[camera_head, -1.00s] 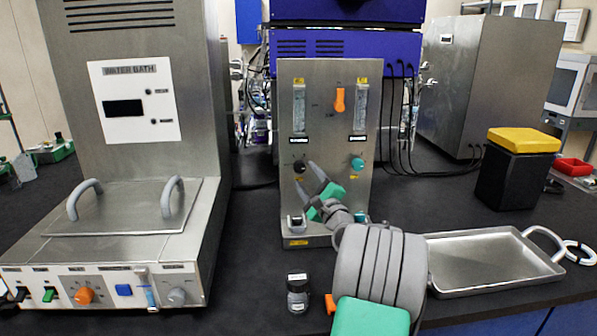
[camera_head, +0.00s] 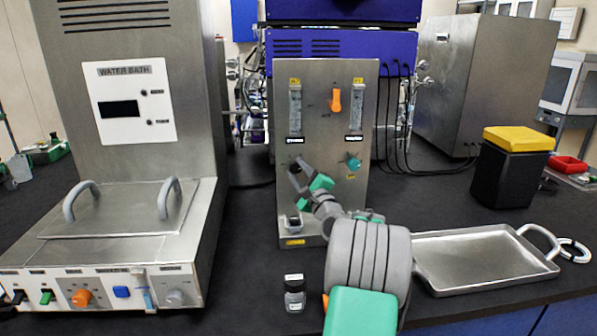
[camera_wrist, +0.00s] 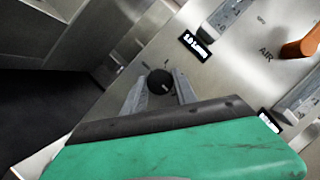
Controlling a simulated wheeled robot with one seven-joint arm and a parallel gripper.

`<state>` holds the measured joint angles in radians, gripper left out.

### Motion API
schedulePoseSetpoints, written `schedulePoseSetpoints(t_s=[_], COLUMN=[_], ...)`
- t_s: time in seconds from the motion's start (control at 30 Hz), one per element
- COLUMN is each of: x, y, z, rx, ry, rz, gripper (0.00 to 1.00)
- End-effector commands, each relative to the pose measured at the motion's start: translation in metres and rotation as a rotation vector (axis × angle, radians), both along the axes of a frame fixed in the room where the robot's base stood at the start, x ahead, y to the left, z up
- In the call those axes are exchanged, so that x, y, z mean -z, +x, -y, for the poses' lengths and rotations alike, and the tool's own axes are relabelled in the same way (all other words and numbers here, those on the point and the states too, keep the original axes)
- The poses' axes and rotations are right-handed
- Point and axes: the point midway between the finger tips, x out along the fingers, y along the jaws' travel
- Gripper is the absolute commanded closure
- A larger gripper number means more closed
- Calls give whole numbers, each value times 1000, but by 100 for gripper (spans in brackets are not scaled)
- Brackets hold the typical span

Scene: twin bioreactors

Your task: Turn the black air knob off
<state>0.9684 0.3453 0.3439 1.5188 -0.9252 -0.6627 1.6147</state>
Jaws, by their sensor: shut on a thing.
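The black air knob (camera_wrist: 160,82) sits on the steel gas panel (camera_head: 326,75). In the wrist view it lies between the two finger tips of my gripper (camera_wrist: 158,88), with a finger against each side. In the head view my gripper (camera_head: 297,172) reaches the panel's left side at the knob's height and mostly hides the knob. My gripper is shut on the knob. The orange knob (camera_head: 336,100) higher on the panel also shows in the wrist view (camera_wrist: 302,45), next to the label AIR.
A teal knob (camera_head: 354,163) is on the panel's right side, below two flow tubes. The water bath (camera_head: 120,220) is at left. A metal tray (camera_head: 485,262) and a yellow-lidded black box (camera_head: 513,170) are at right.

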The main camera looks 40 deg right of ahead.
Motion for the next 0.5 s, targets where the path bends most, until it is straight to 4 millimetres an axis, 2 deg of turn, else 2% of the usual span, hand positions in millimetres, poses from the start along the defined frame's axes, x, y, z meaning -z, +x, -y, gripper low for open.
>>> schedulePoseSetpoints(t_s=[0.03,0.2,0.5], x=[0,0,0], y=[0,0,0], z=[0,0,0], rx=[0,-1,-1], ry=[0,0,-12], rz=[0,-1,-10], gripper=[88,100,100])
